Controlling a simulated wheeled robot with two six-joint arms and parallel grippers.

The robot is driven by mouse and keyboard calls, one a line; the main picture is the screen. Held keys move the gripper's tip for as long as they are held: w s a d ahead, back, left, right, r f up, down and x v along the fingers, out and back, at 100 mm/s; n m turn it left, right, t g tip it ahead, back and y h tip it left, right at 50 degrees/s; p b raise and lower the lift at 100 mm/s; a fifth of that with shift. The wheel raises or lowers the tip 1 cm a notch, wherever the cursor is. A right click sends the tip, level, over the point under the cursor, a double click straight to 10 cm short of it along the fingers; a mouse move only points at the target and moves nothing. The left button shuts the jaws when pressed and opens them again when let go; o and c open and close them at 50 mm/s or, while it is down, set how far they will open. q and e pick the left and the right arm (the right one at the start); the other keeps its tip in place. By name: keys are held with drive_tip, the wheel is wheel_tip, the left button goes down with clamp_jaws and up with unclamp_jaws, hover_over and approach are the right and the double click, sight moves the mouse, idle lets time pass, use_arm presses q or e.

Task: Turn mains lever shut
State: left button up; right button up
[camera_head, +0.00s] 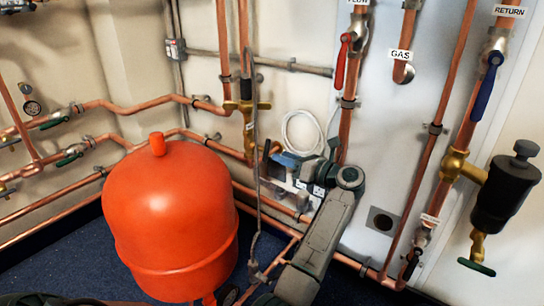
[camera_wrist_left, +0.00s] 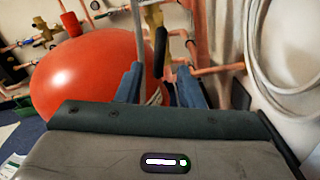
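My left gripper (camera_head: 284,160) is in front of the wall pipes, to the right of the red tank. In the left wrist view its two blue fingers (camera_wrist_left: 160,88) are apart with nothing held between them. A dark lever (camera_wrist_left: 160,50) hangs roughly upright beyond the gap, near a brass fitting (camera_wrist_left: 151,17). In the head view a brass valve (camera_head: 247,105) with a dark part on it sits on the pipe up and left of the gripper. No readable label marks the mains lever, so I cannot confirm which lever it is. My right gripper is not in view.
A large red tank (camera_head: 170,222) stands left of my left arm. A red lever (camera_head: 342,60) and a blue lever (camera_head: 487,86) are on the right-hand pipes. A white hose (camera_head: 300,132) loops behind the gripper. A black device (camera_head: 505,190) juts out at right.

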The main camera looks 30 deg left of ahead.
sight(269, 151)
use_arm(q)
drive_tip(key=a+b, duration=0.1)
drive_tip(key=a, duration=0.4)
drive_tip(key=shift+w+a, duration=0.15)
drive_tip(key=shift+w, duration=0.05)
clamp_jaws()
